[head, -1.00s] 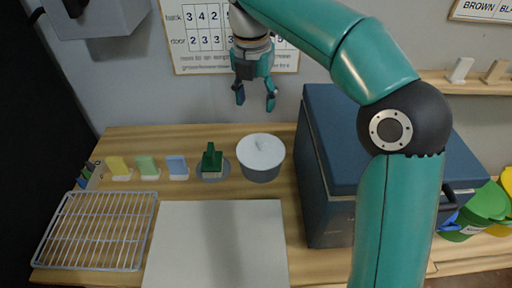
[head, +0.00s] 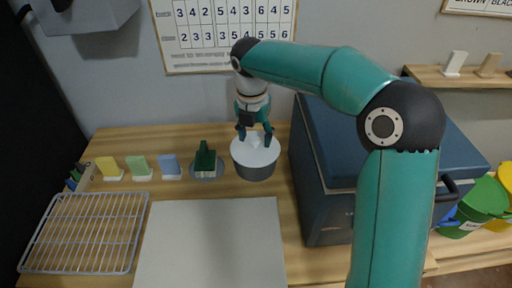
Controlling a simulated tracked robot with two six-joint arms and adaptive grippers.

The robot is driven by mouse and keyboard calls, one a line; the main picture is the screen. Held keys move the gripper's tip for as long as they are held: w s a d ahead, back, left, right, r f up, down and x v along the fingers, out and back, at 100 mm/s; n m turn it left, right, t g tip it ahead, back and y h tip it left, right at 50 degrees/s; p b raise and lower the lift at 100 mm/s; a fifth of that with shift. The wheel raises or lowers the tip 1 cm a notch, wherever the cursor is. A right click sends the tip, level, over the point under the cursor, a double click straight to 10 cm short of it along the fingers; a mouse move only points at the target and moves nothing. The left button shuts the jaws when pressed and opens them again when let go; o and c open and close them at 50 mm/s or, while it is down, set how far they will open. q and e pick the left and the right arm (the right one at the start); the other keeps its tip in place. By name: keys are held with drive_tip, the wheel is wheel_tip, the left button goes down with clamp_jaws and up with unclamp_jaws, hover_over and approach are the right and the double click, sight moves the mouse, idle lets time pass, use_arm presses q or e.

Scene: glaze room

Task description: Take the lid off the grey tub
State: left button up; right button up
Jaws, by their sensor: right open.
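The grey tub (head: 256,172) stands on the wooden table, right of the green brush-like thing. Its white lid (head: 264,155) sits on top of it, with a small raised handle in the middle, partly hidden by my gripper. My right gripper (head: 254,139) comes down from above at the far side of the lid. Its two fingers are open, one on each side of the handle. I cannot tell whether they touch the handle or the lid. My left gripper is not in view.
A large blue box (head: 322,160) stands close right of the tub. A green brush (head: 205,161) on a grey disc is close left. Yellow, green and blue test tiles (head: 168,167) stand further left. A wire rack (head: 85,235) and a pale board (head: 210,250) lie in front.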

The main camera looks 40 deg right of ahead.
drive_tip(key=shift+f, duration=0.8)
clamp_jaws()
drive_tip(key=shift+r, duration=0.15)
